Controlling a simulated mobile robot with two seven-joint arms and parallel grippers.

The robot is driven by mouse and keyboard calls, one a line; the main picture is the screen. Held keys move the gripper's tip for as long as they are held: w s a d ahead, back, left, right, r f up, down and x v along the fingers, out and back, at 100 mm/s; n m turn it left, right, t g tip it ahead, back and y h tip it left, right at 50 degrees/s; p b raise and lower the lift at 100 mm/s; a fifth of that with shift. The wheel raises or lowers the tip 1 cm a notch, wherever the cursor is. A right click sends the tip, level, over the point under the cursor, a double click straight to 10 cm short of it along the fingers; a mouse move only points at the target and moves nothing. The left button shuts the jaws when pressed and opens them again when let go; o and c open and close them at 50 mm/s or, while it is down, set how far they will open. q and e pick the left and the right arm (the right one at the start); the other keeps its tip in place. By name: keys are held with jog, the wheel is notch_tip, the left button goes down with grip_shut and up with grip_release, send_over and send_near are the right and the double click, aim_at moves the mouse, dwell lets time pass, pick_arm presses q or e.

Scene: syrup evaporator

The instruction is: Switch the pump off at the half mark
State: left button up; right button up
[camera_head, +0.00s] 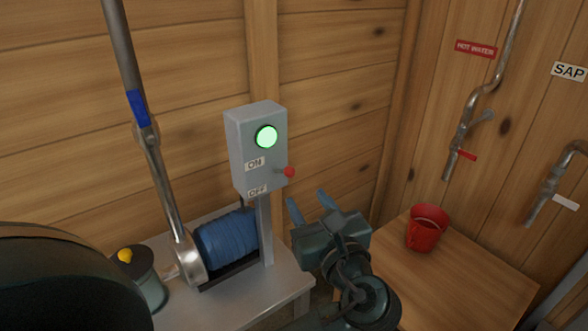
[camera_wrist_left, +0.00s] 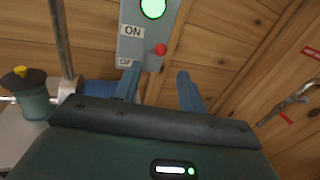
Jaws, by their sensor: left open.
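The grey switch box (camera_head: 240,140) stands on a post above the blue pump (camera_head: 226,240). Its round green lamp (camera_head: 266,137) is lit. ON and OFF labels are on its front, and the red-knobbed lever (camera_head: 289,171) sticks out at its right side. The red knob also shows in the left wrist view (camera_wrist_left: 160,49), above the gap between the fingers. My left gripper (camera_head: 308,200) is open and empty, below and slightly right of the knob in the head view, apart from it. My right gripper is not in view. No level gauge or half mark is seen.
A steel pipe with a blue band (camera_head: 137,108) runs up left of the box. A yellow-knobbed canister (camera_head: 147,280) stands left of the pump. A red cup (camera_head: 427,228) stands on the wooden table (camera_head: 480,275) at right, near wall taps labelled HOT WATER and SAP.

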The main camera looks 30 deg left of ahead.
aim_at(292, 176)
pick_arm(q)
jog(key=p+x, duration=0.1)
jog(key=x, duration=0.9)
jog(key=shift+w+a, duration=0.25)
jog(key=shift+w, duration=0.05)
jog(key=shift+c, duration=0.5)
grip_shut()
jog(key=shift+f, duration=0.1)
